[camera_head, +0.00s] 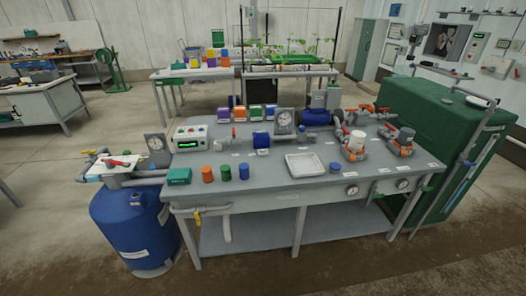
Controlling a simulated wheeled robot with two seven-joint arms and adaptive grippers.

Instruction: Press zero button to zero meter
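The likely meter is a pale box (190,138) at the left back of the grey skid table. It has a small lit green display on its front and small coloured buttons, one red, along its upper part. The labels are too small to read, so I cannot tell which button is the zero button. Neither of my grippers is in view, and nothing covers the box.
The grey table (262,180) also holds orange, green and blue caps, a white tray (304,165), dial gauges and valves. A blue tank (133,228) stands at its left, a green cabinet (432,125) at its right. The floor in front is clear.

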